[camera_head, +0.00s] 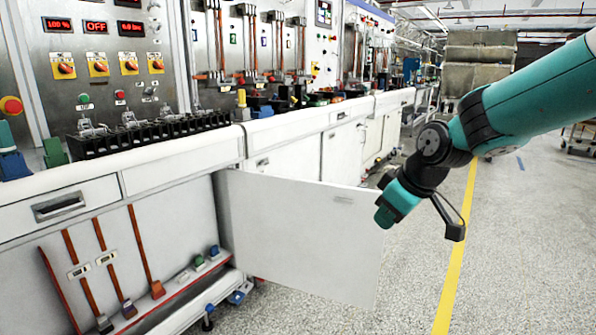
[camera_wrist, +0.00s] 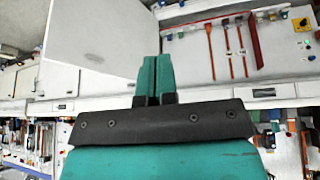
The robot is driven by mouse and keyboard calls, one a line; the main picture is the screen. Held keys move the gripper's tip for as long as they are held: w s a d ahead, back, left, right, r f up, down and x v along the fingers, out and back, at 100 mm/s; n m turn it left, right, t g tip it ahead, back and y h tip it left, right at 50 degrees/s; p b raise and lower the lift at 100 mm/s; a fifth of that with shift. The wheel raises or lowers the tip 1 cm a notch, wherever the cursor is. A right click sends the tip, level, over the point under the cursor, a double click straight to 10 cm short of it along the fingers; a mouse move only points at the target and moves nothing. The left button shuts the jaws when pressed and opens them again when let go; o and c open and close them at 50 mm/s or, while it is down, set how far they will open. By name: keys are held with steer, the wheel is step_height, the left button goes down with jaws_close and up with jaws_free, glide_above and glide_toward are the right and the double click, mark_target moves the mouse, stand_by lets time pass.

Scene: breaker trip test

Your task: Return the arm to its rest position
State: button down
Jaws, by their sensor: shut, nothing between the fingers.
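My gripper (camera_head: 385,215) hangs at the end of my teal and black arm, at the right of the head view. It points down and to the left, in front of the free edge of an open white cabinet door (camera_head: 300,235). I cannot tell if they touch. In the wrist view the teal fingers of my gripper (camera_wrist: 154,78) are together with nothing between them. The wrist view looks upside down, and the open door (camera_wrist: 100,35) shows there at upper left.
The open cabinet (camera_head: 185,235) holds several orange-handled rods. Above it runs a white counter (camera_head: 150,160) with black terminal blocks and a control panel (camera_head: 100,50). Grey floor with a yellow line (camera_head: 455,250) is clear at the right.

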steer(key=s+a+r+m+g, duration=0.1)
steer(key=s+g, duration=0.1)
steer(key=s, duration=1.2)
steer(key=s+a+r+m+g, duration=0.1)
steer(key=s+a+g, duration=0.1)
steer(key=s, duration=1.3)
step_height(320, 180, up, 17)
steer(key=p, duration=1.7)
steer(key=shift+d+r+y, duration=0.15)
steer(key=shift+d+y, duration=0.1)
steer(key=shift+y, duration=0.15)
steer(key=shift+w, duration=0.1)
